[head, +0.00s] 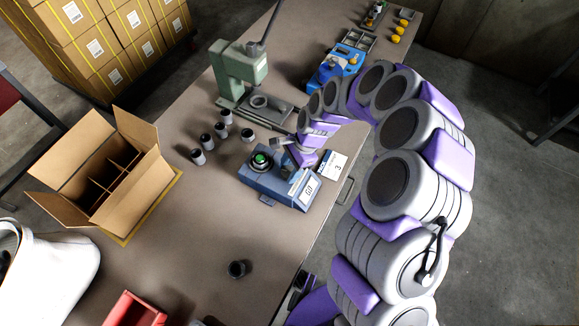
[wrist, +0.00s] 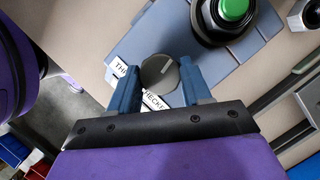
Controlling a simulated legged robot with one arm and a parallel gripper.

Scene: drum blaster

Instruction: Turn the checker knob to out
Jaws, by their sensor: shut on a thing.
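The checker (head: 276,184) is a blue box on the table, with a green button (head: 261,159) on its top. It also shows in the wrist view (wrist: 245,48), with the green button (wrist: 233,10) at the upper right. The dark round checker knob (wrist: 160,74) has a pale pointer line that points to the right and slightly up. My gripper (wrist: 159,80) has its two blue fingers on either side of the knob, shut on it. In the head view my gripper (head: 293,153) is over the checker and hides the knob. A label beside the knob is partly covered by the fingers.
A green press (head: 240,72) stands behind. An open cardboard box (head: 143,137) with dividers is at the left. A card marked 3 (head: 334,165) lies to the right.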

